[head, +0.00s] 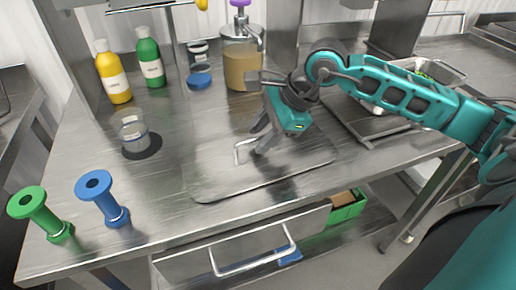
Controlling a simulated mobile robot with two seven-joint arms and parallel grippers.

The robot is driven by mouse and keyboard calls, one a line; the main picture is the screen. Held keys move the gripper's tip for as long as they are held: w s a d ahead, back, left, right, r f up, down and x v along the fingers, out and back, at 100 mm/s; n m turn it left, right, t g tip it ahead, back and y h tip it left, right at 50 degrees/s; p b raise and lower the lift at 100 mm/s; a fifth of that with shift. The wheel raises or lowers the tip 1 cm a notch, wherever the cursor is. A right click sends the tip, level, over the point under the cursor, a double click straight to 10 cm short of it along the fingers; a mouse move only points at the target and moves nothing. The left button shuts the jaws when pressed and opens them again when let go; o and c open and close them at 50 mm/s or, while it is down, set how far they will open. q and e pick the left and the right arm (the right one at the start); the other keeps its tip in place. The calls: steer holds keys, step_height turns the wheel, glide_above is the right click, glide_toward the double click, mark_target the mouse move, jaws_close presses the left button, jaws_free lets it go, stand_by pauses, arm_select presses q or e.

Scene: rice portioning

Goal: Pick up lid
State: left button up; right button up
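The lid (222,186) is a flat, rectangular sheet of shiny metal with rounded corners. It lies on the steel table in the middle of the head view. Its raised wire handle (238,151) stands up near the centre. My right gripper (256,142) reaches in from the right, tilted downward. Its two dark fingers are spread apart, with the tips at the right end of the handle. I cannot tell whether they touch the handle. My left gripper is not in view.
Green (40,213) and blue (103,198) spool-shaped items stand at front left. A clear container (133,132) is behind them. Yellow (114,77) and green (150,62) bottles and a brown-filled dispenser (242,66) stand at the back. A drawer handle (255,266) sticks out below the table edge.

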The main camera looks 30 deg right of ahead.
steer(key=shift+f, duration=0.15)
jaws_close()
steer(key=shift+w, duration=0.1)
stand_by(0.4)
